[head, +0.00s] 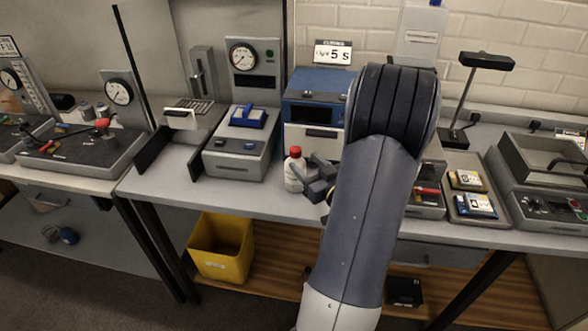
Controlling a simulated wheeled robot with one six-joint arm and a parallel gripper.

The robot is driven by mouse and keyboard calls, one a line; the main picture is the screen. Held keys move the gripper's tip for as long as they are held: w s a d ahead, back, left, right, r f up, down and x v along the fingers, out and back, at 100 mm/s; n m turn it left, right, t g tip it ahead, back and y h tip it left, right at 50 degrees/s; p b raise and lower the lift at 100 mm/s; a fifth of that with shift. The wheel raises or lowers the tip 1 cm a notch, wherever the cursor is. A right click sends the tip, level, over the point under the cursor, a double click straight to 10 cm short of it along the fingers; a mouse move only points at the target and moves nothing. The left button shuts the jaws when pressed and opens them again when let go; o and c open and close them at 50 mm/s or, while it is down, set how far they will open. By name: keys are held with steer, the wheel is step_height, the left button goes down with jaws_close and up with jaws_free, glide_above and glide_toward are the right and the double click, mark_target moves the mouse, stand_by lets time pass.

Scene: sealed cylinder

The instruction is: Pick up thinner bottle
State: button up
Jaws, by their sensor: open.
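The thinner bottle (293,172) looks like a small white bottle with a red cap and a dark label. It stands upright on the grey workbench (264,198), in front of the blue oven-like box. My gripper (310,179) is just to the right of the bottle, at about its height, with its fingers open. Whether a finger touches the bottle cannot be told. My arm hides most of the gripper's back and the bench behind it.
A blue box (300,84) with a dark window stands behind the bottle. A tray with small labelled packs (468,180) lies to the right. A yellow bin (222,250) is below the bench. Bare bench lies left of the bottle.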

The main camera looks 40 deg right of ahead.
mark_target(299, 157)
steer(key=shift+w+d+f+p, duration=0.15)
steer(key=shift+w+p, duration=0.4)
steer(key=shift+w, duration=0.95)
steer(key=shift+w+d+r+p, duration=0.15)
steer(key=shift+w+p, duration=0.35)
steer(key=shift+w, duration=0.95)
steer(key=shift+f, duration=0.1)
steer(key=shift+c, duration=0.2)
jaws_close()
